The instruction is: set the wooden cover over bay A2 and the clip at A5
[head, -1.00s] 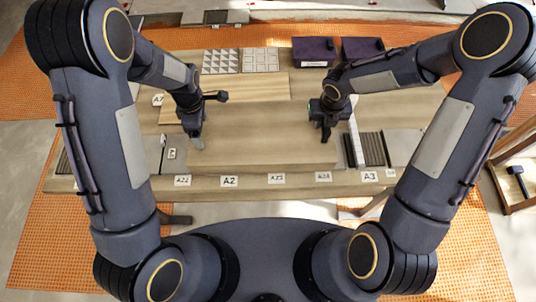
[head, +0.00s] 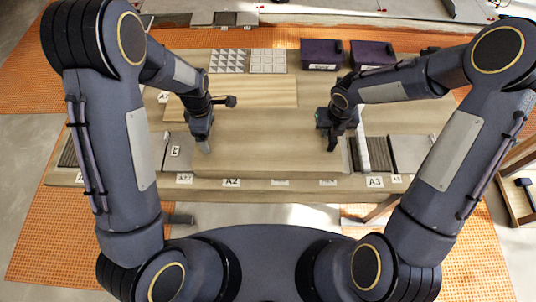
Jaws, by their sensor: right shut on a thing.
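A large plain wooden cover (head: 268,150) lies flat or nearly flat across the middle front of the bench, behind the A2 label (head: 231,183). Whether it touches the bench below cannot be told. My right gripper (head: 332,148) points down at the cover's right end and is shut, apparently on the cover; its fingertips are small and dark. My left gripper (head: 205,147) points down near the cover's left end; its jaw gap cannot be made out. The bay under the cover is hidden. A small A5 label (head: 397,180) shows at the front right. I cannot make out the clip.
A lighter wooden board (head: 245,92) lies behind the cover. Patterned tile samples (head: 229,61) and dark boxes (head: 321,54) stand at the back. A white strip (head: 364,152) and a grey slab (head: 408,153) lie right of the cover. A side stand (head: 515,190) is at far right.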

